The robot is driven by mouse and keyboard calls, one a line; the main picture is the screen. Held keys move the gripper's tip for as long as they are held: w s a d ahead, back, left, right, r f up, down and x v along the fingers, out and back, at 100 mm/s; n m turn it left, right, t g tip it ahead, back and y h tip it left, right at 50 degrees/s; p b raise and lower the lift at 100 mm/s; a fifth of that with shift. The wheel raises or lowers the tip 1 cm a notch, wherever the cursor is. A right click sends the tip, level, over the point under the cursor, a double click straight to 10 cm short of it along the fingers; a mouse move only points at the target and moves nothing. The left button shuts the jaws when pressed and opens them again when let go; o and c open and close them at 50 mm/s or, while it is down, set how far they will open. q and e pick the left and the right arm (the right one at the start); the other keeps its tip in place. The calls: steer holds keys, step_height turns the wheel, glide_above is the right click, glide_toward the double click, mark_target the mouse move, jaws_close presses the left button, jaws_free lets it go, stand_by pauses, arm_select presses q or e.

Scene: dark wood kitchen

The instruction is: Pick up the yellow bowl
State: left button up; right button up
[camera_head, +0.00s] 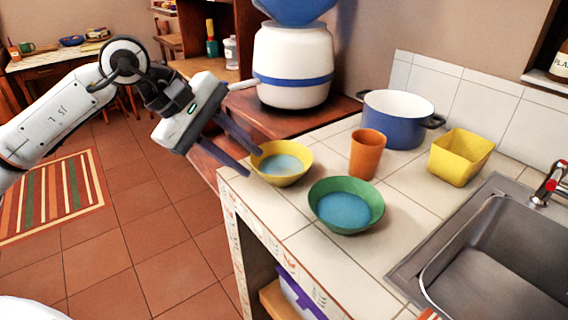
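The yellow bowl (296,151) is round, with a pale blue inside, and stands upright on the tiled counter near its left corner. My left gripper (252,164) reaches in from the left, its two dark fingers spread apart. One fingertip is at the left rim of the bowl, and the other is lower, beside the counter edge. I cannot tell whether either finger touches the bowl. Nothing shows held between the fingers. My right gripper is not in view.
A green bowl (345,205) stands close in front, right of the yellow bowl. An orange cup (367,154), a blue pot (392,129) and a square yellow container (460,157) stand further right. A sink (490,255) is at right. A white-and-blue dispenser (293,65) stands behind.

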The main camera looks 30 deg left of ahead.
mark_target(276, 183)
arm_select(q)
steer(key=shift+p+x, duration=0.45)
steer(key=shift+x, duration=2.7)
steer(key=shift+s, duration=0.1)
jaws_close()
